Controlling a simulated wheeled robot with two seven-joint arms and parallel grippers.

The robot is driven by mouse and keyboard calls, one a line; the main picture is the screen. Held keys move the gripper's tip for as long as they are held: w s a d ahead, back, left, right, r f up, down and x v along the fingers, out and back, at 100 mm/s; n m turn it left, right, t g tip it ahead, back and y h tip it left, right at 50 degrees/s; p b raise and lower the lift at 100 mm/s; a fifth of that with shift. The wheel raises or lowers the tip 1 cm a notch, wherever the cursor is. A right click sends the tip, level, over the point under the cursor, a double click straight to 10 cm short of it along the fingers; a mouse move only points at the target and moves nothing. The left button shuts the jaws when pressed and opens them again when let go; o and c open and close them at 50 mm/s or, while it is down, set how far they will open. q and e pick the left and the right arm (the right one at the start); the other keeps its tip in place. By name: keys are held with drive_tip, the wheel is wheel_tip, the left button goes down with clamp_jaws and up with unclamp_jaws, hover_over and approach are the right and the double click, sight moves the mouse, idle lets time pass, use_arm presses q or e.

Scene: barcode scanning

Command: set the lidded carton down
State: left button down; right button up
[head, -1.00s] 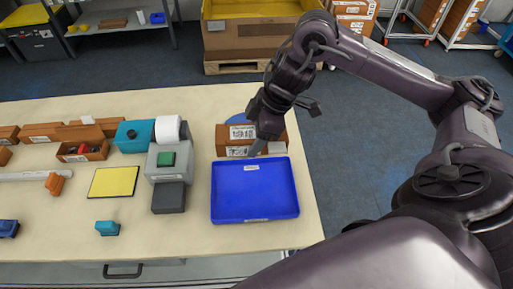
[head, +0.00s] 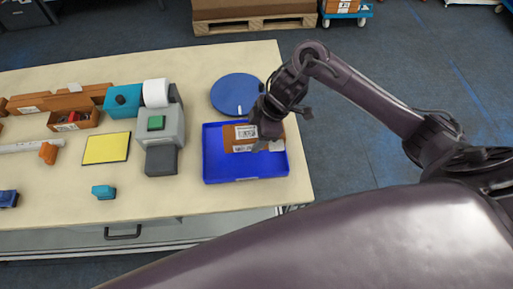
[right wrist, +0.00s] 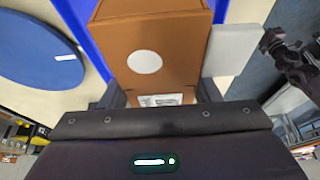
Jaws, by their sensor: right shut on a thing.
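The brown lidded carton (head: 238,134) has white labels on its side. My right gripper (head: 266,133) is shut on it. The carton is over the back part of the blue tray (head: 222,172); I cannot tell whether it touches the tray floor. In the right wrist view the carton (right wrist: 150,35) fills the middle between the fingers, with a white round spot on its face and a pale grey piece beside it. A dark jointed part of mine shows at the right there, too unclear to read as open or shut.
A blue round disc (head: 237,94) lies behind the tray. A grey device (head: 165,125) with a green top stands left of it. The table's right edge is close to the tray.

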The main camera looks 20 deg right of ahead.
wheel_tip(320, 180, down, 2)
drive_tip(key=shift+f, duration=0.25)
wheel_tip(320, 180, down, 4)
drive_tip(key=shift+f, duration=0.35)
drive_tip(key=shift+f, duration=0.1)
drive_tip(key=o, duration=1)
